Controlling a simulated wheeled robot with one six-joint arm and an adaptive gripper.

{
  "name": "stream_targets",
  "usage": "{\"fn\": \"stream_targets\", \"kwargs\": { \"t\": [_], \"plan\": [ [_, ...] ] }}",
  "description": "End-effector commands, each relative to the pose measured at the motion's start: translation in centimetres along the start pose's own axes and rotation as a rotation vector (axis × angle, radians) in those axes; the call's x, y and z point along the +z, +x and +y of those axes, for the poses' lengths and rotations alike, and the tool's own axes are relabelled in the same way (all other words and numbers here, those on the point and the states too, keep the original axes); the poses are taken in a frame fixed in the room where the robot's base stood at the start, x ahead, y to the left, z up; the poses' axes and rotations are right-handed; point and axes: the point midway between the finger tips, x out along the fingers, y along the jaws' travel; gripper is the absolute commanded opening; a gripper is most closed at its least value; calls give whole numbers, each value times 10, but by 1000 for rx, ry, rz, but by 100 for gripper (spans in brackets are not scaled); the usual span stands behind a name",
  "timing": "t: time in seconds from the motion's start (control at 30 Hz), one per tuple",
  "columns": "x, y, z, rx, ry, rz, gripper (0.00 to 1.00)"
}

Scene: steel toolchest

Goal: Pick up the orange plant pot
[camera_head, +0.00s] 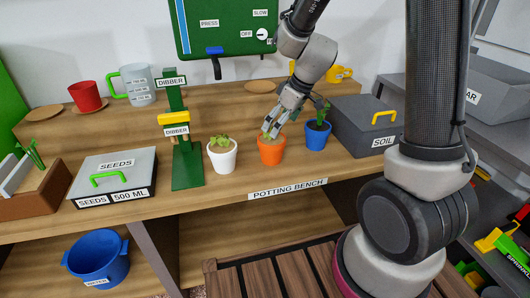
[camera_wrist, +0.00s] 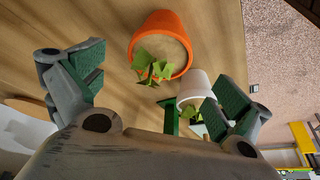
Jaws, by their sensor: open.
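The orange plant pot (camera_head: 271,152) stands upright on the potting bench, between a white pot and a blue pot. In the wrist view the orange pot (camera_wrist: 160,38) shows with a small green plant in it, ahead of the fingers and between them in the picture. My gripper (camera_head: 270,128) is at the top of the orange pot in the head view and hides part of its plant. In the wrist view my gripper (camera_wrist: 158,85) has its two green-padded fingers wide apart with nothing between the pads. Whether a finger touches the pot I cannot tell.
A white pot (camera_head: 222,159) stands close on the left and a blue pot (camera_head: 317,136) close on the right. A green dibber stand (camera_head: 187,165) is further left. The grey soil box (camera_head: 362,137) is at the right. The bench's front edge (camera_head: 240,190) is near.

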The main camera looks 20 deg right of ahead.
Motion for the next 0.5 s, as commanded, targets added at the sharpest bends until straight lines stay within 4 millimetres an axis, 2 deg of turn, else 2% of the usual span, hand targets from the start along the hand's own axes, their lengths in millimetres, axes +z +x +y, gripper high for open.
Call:
{"fn": "stream_targets", "kwargs": {
  "t": [0.17, 0.5],
  "plan": [
    [0, 10, 1, 5, -57, 2, 100],
    [3, 58, 0, 3, -55, -2, 100]
  ]
}}
